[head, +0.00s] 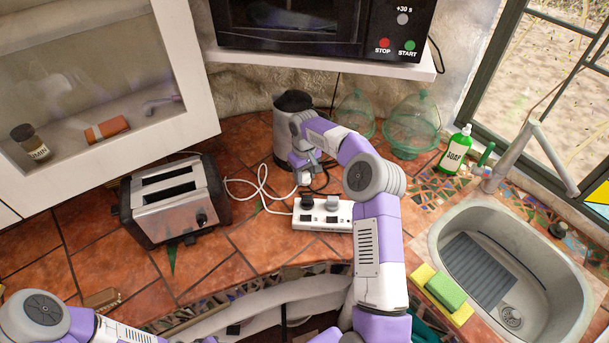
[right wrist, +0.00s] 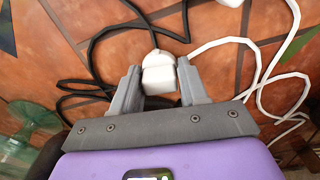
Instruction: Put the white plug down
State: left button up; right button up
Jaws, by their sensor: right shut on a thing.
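The white plug (head: 304,179) is between the fingers of my right gripper (head: 303,166), over the counter in front of the kettle. In the right wrist view the white plug (right wrist: 158,75) sits between the two grey fingertips of my right gripper (right wrist: 160,85), which is shut on it. A white cord (right wrist: 215,43) runs off to the right there. The white power strip (head: 335,222) lies just below the gripper in the head view, with a dark plug and a grey plug on it. My left arm shows at the lower left; its gripper is out of view.
A toaster (head: 174,201) stands to the left, and a kettle (head: 286,130) stands behind the gripper. Glass domes (head: 411,128), a soap bottle (head: 456,150) and a sink (head: 447,237) are to the right. Loose cords (right wrist: 92,50) lie on the tiles. Bare tiles (head: 250,245) show between toaster and strip.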

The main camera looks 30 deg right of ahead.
aim_at(304, 173)
jog(key=shift+f, duration=0.15)
jog(key=o, duration=1.1)
jog(key=shift+c, duration=0.2)
jog(key=shift+r+p, duration=0.5)
jog(key=shift+r, duration=3.45)
